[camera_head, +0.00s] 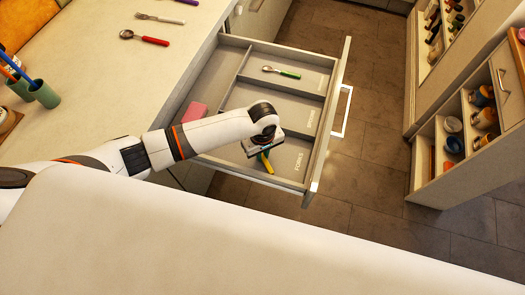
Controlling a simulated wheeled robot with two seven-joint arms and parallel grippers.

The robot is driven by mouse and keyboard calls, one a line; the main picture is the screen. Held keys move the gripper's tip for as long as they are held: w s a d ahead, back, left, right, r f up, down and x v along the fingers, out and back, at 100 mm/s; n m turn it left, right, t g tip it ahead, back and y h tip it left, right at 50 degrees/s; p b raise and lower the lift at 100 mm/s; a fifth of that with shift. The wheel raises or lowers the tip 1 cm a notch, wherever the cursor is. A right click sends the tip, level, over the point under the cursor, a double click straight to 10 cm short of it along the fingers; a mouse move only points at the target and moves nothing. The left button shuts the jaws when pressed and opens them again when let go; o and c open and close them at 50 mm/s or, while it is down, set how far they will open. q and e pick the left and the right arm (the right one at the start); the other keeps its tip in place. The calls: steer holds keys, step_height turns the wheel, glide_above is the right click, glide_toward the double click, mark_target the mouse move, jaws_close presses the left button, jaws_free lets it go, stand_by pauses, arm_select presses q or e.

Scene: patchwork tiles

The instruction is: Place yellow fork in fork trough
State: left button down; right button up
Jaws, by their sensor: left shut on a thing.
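The open drawer (329,120) is divided into troughs. The nearest one, the fork trough (287,160), has a label that appears to read FORKS. My left gripper (262,148) is over this trough, pointing down, and is shut on the yellow fork (267,164). Only the fork's yellow handle shows below the gripper; its head is hidden. I cannot tell whether the fork touches the trough floor. My right gripper is not in view.
A green-handled spoon (281,72) lies in the farthest trough. A pink block (195,112) sits in the drawer's left section. On the counter (95,75) are a red-handled spoon (144,38), a pale fork (160,18) and a green cup (45,94). Shelves (458,150) stand at right.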

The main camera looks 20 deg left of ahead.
mark_target(263, 156)
arm_select(q)
steer(key=c, duration=1.4)
jaws_free()
steer(key=shift+c, duration=0.2)
step_height(263, 156, up, 12)
steer(key=shift+r, duration=0.2)
